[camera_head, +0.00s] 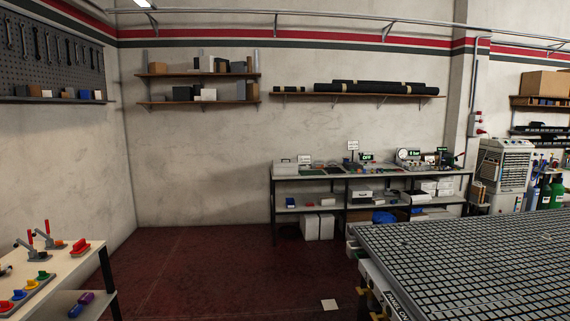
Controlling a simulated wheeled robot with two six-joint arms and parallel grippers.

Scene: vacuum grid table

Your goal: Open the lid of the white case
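A small pale box (285,167) that looks like the white case sits at the left end of the far bench (330,176) against the back wall. It is small in the picture, and I cannot make out its lid or latch clearly. It is far from me, across the floor. Neither of my grippers is in view.
The grid table (450,255) fills the lower right. A side table (75,262) with red-handled clamps and coloured parts stands at the lower left. Open dark red floor (230,265) lies between them, with a pale flat piece (329,304) on it. An air cooler (502,172) stands at right.

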